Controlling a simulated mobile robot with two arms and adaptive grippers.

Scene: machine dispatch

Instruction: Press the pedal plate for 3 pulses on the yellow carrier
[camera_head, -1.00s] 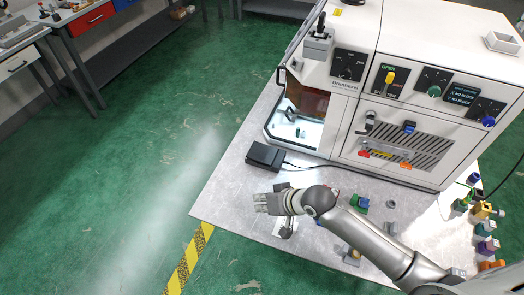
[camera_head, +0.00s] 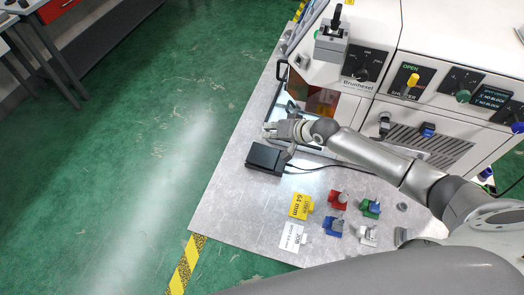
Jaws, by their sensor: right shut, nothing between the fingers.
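The black pedal (camera_head: 264,157) lies on the metal table near its left edge, with a cable running right. My right gripper (camera_head: 268,130) is shut and empty. It shows just behind the pedal in the picture, in front of the machine's open chamber; I cannot tell its height or whether it touches anything. A yellow piece marked 64 mm (camera_head: 301,205) lies on the table in front of the pedal; I cannot tell whether it is the yellow carrier. My left gripper is not in view.
The white machine (camera_head: 368,85) has a yellow shutter knob (camera_head: 412,80) and other controls. The table (camera_head: 225,205) is bare at left.

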